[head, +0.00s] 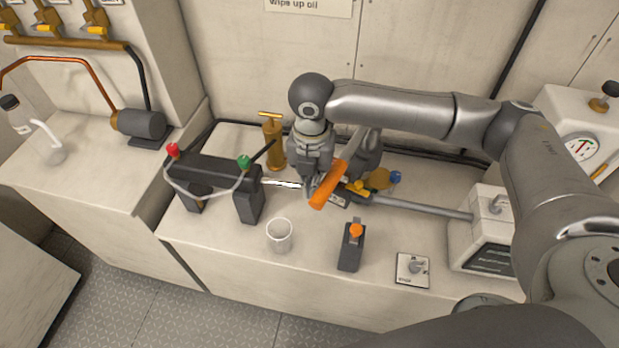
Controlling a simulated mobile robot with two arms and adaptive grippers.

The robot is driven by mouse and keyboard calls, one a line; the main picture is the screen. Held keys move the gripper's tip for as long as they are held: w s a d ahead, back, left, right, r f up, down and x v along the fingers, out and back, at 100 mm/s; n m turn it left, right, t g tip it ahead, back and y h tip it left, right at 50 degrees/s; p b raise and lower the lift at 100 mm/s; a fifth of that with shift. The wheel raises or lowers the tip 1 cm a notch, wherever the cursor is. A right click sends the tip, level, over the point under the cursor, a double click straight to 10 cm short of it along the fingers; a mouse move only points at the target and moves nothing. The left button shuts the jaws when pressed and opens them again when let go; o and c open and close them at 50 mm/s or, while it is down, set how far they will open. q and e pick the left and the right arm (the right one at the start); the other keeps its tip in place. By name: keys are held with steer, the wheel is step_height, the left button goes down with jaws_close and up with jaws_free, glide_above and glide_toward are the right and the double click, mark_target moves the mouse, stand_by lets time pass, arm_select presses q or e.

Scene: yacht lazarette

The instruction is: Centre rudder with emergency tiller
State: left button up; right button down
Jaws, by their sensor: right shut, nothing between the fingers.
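My right arm reaches in from the right, and its gripper (309,189) points down over the bench. Its fingers look shut with nothing between them. Just right of the fingers is a bar with a thick orange grip (329,184), perhaps the tiller; it slants up and back, partly behind the gripper. Whether they touch I cannot tell. Under and right of it is a dark fitting with a yellow part (356,187). A silver rod (425,207) runs from there to a white box at right. The rudder itself is not identifiable. My left gripper is out of view.
A black frame (215,171) with red and green knobs stands left of the gripper. A clear cup (279,236), an orange-topped dark block (351,247) and a switch plate (413,270) are in front. A brass pump (273,140) stands behind. A white box (490,230) is at right.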

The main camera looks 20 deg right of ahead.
mark_target(326, 182)
steer(key=shift+s, duration=0.1)
steer(key=shift+s+d+p, duration=0.8)
steer(key=shift+s+p, duration=0.3)
steer(key=shift+p, duration=0.25)
steer(key=shift+s, duration=0.1)
steer(key=shift+s+d, duration=0.1)
steer(key=shift+d, duration=0.05)
steer(key=s+d+p, duration=0.1)
steer(key=s+p, duration=0.1)
steer(key=shift+d+p, duration=0.3)
steer(key=shift+d, duration=0.1)
steer(key=shift+s, duration=0.1)
stand_by(0.3)
